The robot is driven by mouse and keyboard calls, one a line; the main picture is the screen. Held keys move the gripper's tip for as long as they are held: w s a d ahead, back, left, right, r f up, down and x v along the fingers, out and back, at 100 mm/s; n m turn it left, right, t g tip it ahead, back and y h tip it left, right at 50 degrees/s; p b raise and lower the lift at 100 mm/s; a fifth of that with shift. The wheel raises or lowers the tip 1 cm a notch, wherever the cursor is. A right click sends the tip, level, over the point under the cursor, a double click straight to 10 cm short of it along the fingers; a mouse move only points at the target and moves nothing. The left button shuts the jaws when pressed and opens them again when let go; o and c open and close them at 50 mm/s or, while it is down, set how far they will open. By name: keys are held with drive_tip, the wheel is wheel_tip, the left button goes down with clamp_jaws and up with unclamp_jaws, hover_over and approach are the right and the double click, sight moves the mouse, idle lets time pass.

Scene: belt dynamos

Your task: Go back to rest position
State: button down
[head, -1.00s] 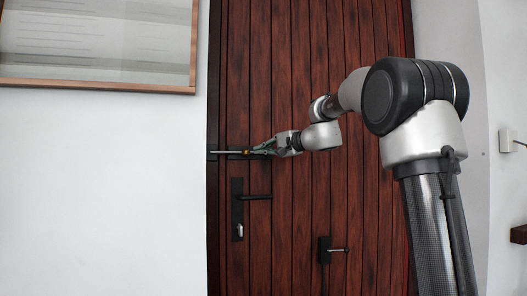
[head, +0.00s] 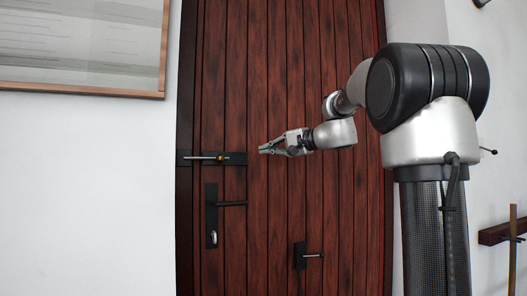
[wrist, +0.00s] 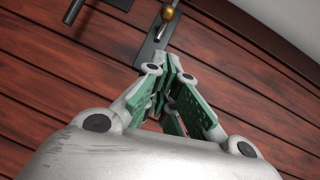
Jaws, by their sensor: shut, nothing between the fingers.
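My gripper (head: 265,149) is in front of the dark red wooden door (head: 265,80), to the right of the sliding bolt (head: 208,158) and apart from it. The wrist view shows my gripper's green-padded fingers (wrist: 172,100) close together with nothing held. The bolt's knob (wrist: 169,13) shows beyond the fingertips there.
A black lever handle (head: 231,203) on a dark plate is below the bolt. A smaller dark latch (head: 301,256) is lower right on the door. A framed picture (head: 80,92) hangs on the white wall at left. A wooden rack (head: 500,232) is at far right.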

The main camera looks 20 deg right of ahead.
idle(0.4)
drive_tip(key=s+d+f+n+g+h, duration=0.1)
drive_tip(key=s+d+f+g+h, duration=0.15)
drive_tip(key=s+f, duration=0.45)
drive_tip(key=s+d+f+n+g+h, duration=0.1)
drive_tip(key=s+f+g, duration=0.2)
drive_tip(key=f, duration=0.8)
drive_tip(key=s+f+n+g+h, duration=0.1)
drive_tip(key=s+f, duration=0.3)
drive_tip(key=s, duration=0.5)
drive_tip(key=s+f+n+g+h, duration=0.1)
drive_tip(key=s+f+n, duration=0.3)
drive_tip(key=s, duration=0.4)
drive_tip(key=s+f+n+g+h, duration=0.1)
drive_tip(key=s+f+n+h, duration=0.1)
drive_tip(key=s+f, duration=0.3)
drive_tip(key=s+h, duration=0.1)
drive_tip(key=s, duration=0.3)
drive_tip(key=shift+s+a+n+g+h, duration=0.25)
drive_tip(key=shift+s+n+g+h, duration=0.05)
drive_tip(key=shift+g+h, duration=0.05)
drive_tip(key=shift+d, duration=0.1)
